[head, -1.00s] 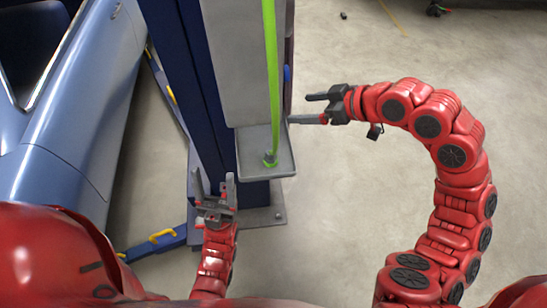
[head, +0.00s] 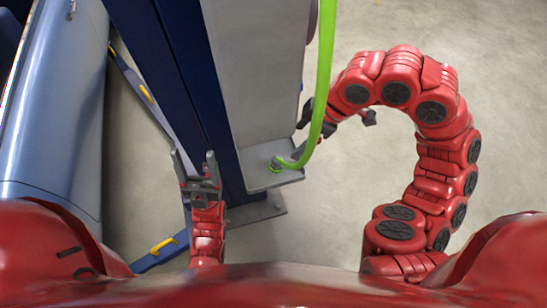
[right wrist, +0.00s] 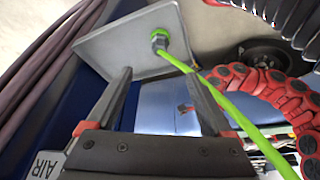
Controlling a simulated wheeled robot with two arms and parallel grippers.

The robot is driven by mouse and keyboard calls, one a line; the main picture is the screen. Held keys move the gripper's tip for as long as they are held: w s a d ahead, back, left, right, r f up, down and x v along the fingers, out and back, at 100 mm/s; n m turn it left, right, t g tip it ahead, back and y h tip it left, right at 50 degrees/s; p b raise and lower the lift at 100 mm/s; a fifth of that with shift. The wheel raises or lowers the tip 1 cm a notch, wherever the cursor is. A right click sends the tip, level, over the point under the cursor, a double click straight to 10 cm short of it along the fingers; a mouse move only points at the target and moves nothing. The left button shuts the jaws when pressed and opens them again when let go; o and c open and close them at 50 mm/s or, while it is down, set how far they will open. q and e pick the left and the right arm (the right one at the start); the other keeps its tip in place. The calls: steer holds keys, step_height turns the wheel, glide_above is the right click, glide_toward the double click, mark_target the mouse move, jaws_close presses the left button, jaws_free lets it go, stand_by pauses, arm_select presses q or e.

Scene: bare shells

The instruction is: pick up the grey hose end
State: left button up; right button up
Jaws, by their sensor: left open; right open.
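A bright green hose (head: 325,70) hangs down and curves into a small grey shelf (head: 288,179) on the post. Its grey hose end (right wrist: 159,42) shows in the right wrist view, with a green ring, at the shelf. My right gripper (head: 316,122) is open beside the shelf, partly hidden behind the hose in the head view. In the right wrist view its fingers (right wrist: 157,76) are apart and point toward the shelf; the grey end lies beyond the tips, between their directions. My left gripper (head: 195,160) is open and empty, left of the post's foot.
The blue post (head: 185,90) with a grey panel (head: 258,75) stands in the middle. A blue car (head: 60,110) is at the left. A blue lift arm (head: 160,252) lies low by the post. The floor (head: 400,25) at the right is clear.

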glide_above(277, 158)
steer(key=d, duration=0.2)
step_height(277, 158, down, 8)
steer(key=shift+s+r, duration=0.15)
steer(key=shift+r, duration=0.05)
steer(key=x, duration=0.5)
steer(key=shift+s, duration=0.1)
steer(key=shift+a+f, duration=0.1)
steer(key=shift+f, duration=0.4)
jaws_close()
